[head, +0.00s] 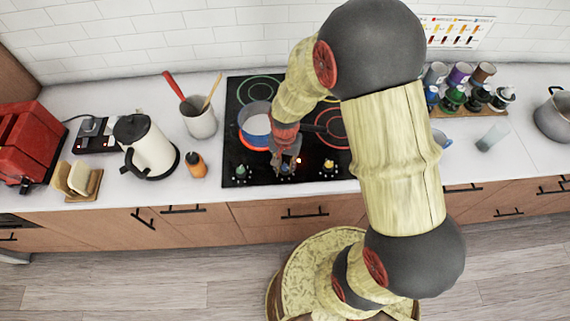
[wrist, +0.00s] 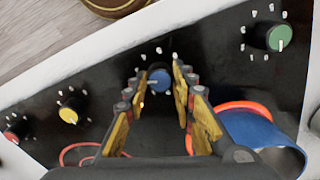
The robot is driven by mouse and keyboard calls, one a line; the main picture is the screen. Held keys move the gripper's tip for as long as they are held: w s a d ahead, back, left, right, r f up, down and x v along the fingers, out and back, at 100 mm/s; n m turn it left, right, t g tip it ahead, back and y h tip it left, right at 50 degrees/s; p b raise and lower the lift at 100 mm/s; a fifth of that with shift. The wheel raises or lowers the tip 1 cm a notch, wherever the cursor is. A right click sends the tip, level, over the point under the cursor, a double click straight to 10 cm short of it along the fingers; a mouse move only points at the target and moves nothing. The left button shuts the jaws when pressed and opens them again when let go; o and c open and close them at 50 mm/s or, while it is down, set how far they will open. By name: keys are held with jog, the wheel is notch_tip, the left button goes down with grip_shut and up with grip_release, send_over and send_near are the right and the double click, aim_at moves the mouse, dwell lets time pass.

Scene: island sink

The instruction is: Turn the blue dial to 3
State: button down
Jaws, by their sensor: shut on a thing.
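The blue dial (wrist: 158,82) is on the black cooktop's front control strip. It shows in the wrist view between the two fingertips of my gripper (wrist: 159,88), with white marks around it. My gripper is shut on the dial, one finger on each side. The mark numbers are too small to read, and I cannot tell which mark the dial points at. In the head view my gripper (head: 288,162) is low over the cooktop's front edge and hides most of the blue dial.
A green dial (wrist: 279,38), a yellow dial (wrist: 71,110) and a red dial (wrist: 16,129) share the strip. A blue pan (head: 254,136) stands on the cooktop (head: 232,150) close behind my gripper. An orange bottle (head: 195,165) and white kettle (head: 147,150) stand left.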

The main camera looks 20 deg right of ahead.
aim_at(285, 167)
jog(key=shift+m, duration=0.8)
jog(key=c, duration=1.6)
grip_release()
jog(key=shift+o, duration=0.6)
jog(key=shift+r, duration=0.1)
notch_tip(285, 167, up, 12)
